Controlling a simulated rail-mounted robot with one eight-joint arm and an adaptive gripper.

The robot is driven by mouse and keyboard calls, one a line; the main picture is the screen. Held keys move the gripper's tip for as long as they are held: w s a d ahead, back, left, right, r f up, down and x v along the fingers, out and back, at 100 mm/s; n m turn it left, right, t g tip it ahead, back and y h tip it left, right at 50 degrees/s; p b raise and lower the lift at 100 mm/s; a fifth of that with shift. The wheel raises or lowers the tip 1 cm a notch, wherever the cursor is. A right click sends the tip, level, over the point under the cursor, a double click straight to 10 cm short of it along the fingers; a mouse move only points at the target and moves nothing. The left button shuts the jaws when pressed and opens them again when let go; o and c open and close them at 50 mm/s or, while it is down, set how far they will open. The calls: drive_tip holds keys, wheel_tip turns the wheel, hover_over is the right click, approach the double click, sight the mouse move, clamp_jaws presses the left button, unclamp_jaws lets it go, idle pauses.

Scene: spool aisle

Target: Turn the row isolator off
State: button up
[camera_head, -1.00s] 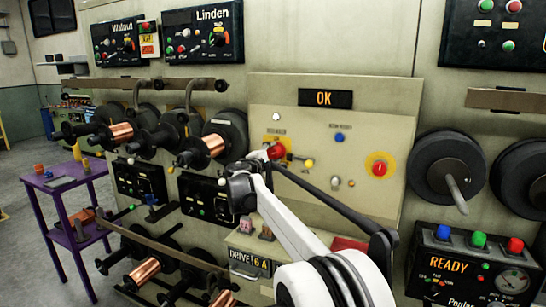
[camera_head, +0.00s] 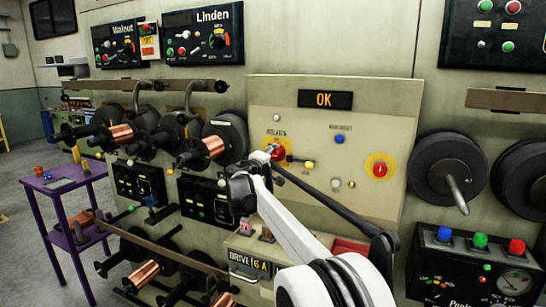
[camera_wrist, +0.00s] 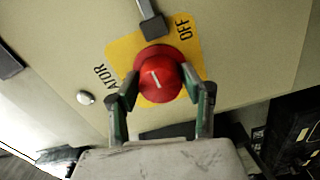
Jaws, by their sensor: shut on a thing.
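The isolator is a round red knob (camera_wrist: 158,78) with a short white line across its face, on a yellow plate (camera_wrist: 196,58) in the wrist view. The plate reads "OFF" at upper right and "ATOR" at left. My gripper (camera_wrist: 161,88) has one finger on each side of the knob and is shut on it. The white line is slightly tilted in this view. In the head view the red knob (camera_head: 276,152) shows at the left of the beige panel (camera_head: 350,205), partly hidden by my gripper (camera_head: 262,160).
A display reading "OK" (camera_head: 325,99) sits above the knob. A second red knob on yellow (camera_head: 380,169) and a blue button (camera_head: 340,139) are to the right. Copper spools (camera_head: 200,152) stick out at left.

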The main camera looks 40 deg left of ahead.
drive_tip(key=o, duration=1.1)
drive_tip(key=shift+o, duration=0.2)
drive_tip(key=v, duration=1.2)
